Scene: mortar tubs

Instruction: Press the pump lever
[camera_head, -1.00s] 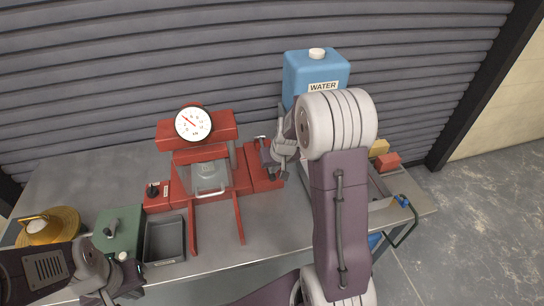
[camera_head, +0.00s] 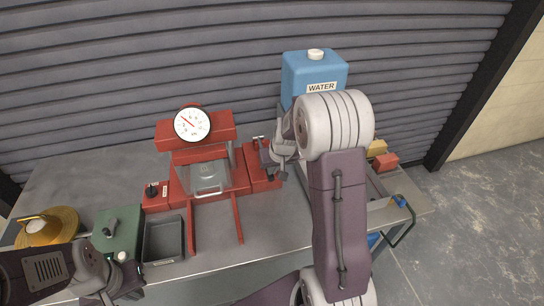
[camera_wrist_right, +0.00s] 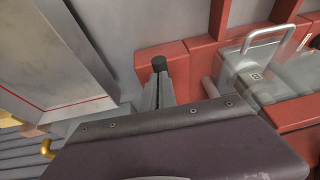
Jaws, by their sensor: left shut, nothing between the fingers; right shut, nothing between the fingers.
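The red press (camera_head: 210,165) with a round dial gauge (camera_head: 192,124) stands on the table. A red pump block (camera_head: 262,182) is at its right side. The pump lever seems to be the dark-ended part in the right wrist view (camera_wrist_right: 159,63), above the red block. My right gripper (camera_head: 268,163) is over the pump block, its fingers shut and empty. In the right wrist view its grey fingers (camera_wrist_right: 158,84) appear close to the black end; I cannot tell whether they touch. My left gripper (camera_head: 112,296) is shut and empty at the lower left, away from the press.
A blue water container (camera_head: 312,75) stands behind my right arm. A black tray (camera_head: 164,240), a green box (camera_head: 117,232) and a yellow round object (camera_head: 48,226) are at the left. Yellow and red blocks (camera_head: 386,161) lie at the right. The table's front middle is clear.

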